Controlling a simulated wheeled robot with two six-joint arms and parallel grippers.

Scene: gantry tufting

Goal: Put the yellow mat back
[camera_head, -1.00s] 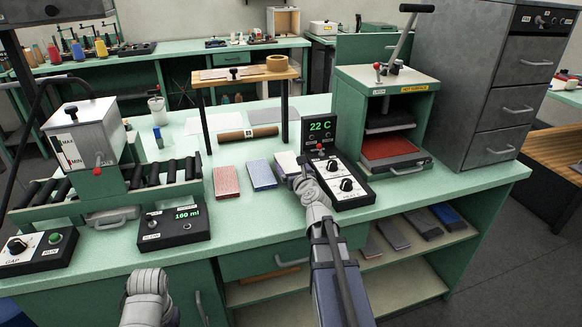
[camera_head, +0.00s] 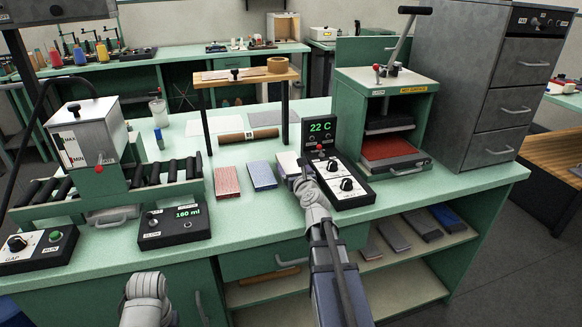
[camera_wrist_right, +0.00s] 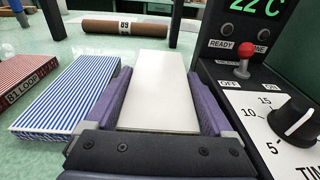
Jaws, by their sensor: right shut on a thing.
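My right gripper (camera_head: 302,172) is over the bench, left of the timer box. In the right wrist view, its purple fingers (camera_wrist_right: 160,95) are shut on the sides of a flat, pale cream-white striped-edge-free mat (camera_wrist_right: 152,70). No clearly yellow face shows on it, so I cannot confirm its colour. The mat also shows in the head view (camera_head: 287,160), partly hidden by the gripper, and appears to lie flat on the bench. A blue-striped mat (camera_wrist_right: 68,95) lies just left of it, and a red-striped mat (camera_head: 227,182) lies further left.
The timer box (camera_head: 345,185) stands close on the right, with the press (camera_head: 383,115) behind it. A brown roll (camera_head: 248,134) lies behind the mats under a small raised shelf (camera_head: 240,77). Several mats lie on the lower shelf (camera_head: 390,280). A control box (camera_head: 173,228) stands left.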

